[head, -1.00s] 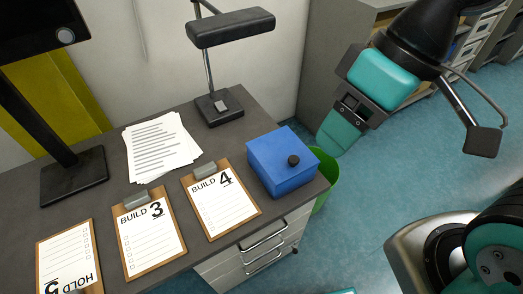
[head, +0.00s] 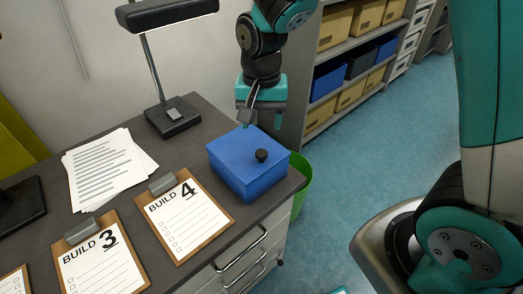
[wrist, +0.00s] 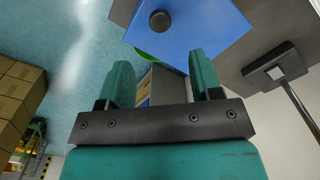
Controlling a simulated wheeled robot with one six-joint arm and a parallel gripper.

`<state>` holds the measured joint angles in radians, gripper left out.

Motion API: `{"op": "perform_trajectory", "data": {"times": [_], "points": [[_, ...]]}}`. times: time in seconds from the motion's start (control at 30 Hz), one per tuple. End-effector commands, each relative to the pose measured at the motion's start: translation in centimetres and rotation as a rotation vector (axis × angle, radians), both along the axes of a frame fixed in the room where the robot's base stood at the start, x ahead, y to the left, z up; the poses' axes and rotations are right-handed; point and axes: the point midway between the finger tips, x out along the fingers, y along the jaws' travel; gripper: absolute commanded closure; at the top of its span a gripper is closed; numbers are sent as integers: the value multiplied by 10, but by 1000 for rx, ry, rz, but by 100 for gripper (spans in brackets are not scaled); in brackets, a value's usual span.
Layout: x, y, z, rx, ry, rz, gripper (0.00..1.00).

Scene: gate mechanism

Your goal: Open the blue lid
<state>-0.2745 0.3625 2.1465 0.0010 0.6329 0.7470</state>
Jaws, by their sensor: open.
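A blue box with a closed blue lid (head: 236,153) stands on the right end of the dark desk. A round black knob (head: 261,155) sits on the lid, toward its right side. In the wrist view the lid (wrist: 200,22) is at the top, with the knob (wrist: 160,22) near its left part. My gripper (wrist: 162,75) is open and empty, its two teal fingers apart and pointing toward the box. In the head view my gripper (head: 246,118) is behind the box near its back edge; its fingertips are partly unclear. I see no contact with the knob.
A lamp (head: 172,115) stands on the desk left of the box. Clipboards (head: 185,220) and papers (head: 103,170) lie further left. A green bin (head: 302,180) is beside the desk.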

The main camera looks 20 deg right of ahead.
Motion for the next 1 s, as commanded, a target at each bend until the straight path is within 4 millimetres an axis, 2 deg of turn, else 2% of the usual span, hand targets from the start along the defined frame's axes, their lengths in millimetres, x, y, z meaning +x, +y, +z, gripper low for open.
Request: {"op": "perform_trajectory", "data": {"times": [0.03,0.2,0.4,0.6,0.87,1.0], "points": [[-2,0,-14,-2,8,1,41],[-1,0,-51,-1,5,1,41],[-1,0,-82,0,4,2,41],[-1,0,-94,1,0,2,41],[-1,0,-95,1,0,2,41],[-1,0,-95,1,0,2,71]]}}
